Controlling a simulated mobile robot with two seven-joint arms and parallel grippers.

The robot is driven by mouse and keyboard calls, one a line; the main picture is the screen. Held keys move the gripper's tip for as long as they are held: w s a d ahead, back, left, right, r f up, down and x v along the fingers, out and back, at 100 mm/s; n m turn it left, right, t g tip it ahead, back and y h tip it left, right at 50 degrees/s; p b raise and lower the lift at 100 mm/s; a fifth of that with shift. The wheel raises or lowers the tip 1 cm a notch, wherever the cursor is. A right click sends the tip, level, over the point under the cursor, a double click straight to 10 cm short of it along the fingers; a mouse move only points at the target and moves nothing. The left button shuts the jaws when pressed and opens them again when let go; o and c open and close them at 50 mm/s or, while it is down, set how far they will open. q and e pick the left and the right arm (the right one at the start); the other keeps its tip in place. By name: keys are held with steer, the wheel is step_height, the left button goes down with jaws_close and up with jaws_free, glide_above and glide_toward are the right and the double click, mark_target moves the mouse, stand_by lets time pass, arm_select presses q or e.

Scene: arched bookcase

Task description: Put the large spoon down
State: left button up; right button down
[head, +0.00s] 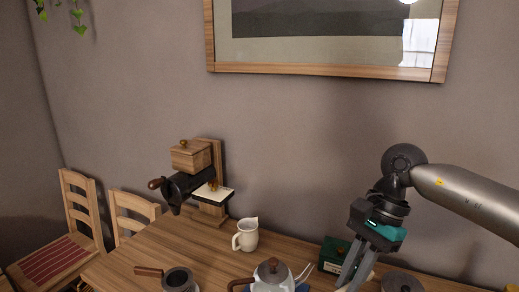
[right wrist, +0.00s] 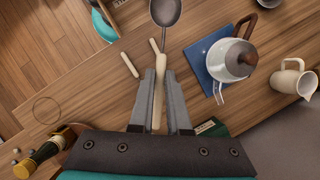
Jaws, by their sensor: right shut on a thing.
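The large spoon (right wrist: 159,92) has a pale wooden handle and a dark metal bowl (right wrist: 166,11). My right gripper (right wrist: 157,78) is shut on its handle; the bowl points away from the jaws, over the table. In the head view my right gripper (head: 354,282) reaches down over the right part of the table, its tips near the lower edge. The spoon's bowl is not clear there. My left gripper is not in view.
The wooden table (head: 215,252) holds a kettle (head: 272,276) on a blue mat (right wrist: 199,64), a cream jug (head: 246,235), a saucepan (head: 179,280) and a green box (head: 334,250). A short wooden piece (right wrist: 129,64) lies beside the spoon. A dark bottle (right wrist: 45,153) is at lower left.

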steer(key=s+f+n+g+h, duration=0.2)
steer(key=s+n+h, duration=0.2)
steer(key=n, duration=0.8)
steer(key=shift+s+a+f+b, duration=0.25)
steer(key=shift+s+f+b, duration=0.1)
steer(key=shift+s, duration=1)
